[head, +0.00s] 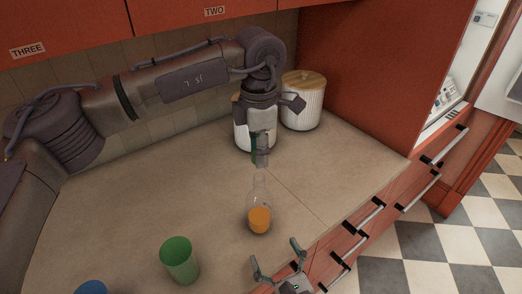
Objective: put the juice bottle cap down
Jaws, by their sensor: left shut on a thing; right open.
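The clear juice bottle (260,214), with orange juice in its lower part, stands upright on the counter. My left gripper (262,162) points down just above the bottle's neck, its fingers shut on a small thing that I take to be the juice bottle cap. The cap is too small and too covered by the fingers to make out. I cannot tell whether it touches the bottle's mouth. My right gripper (276,256) is open and empty at the counter's front edge, below the bottle in the picture.
A green cup (179,260) and a partly cut-off blue cup (91,287) stand at front left. White ribbed canisters, one with a wooden lid (303,79), stand at the back. Red cabinets overhang the back. The left counter (130,200) is clear.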

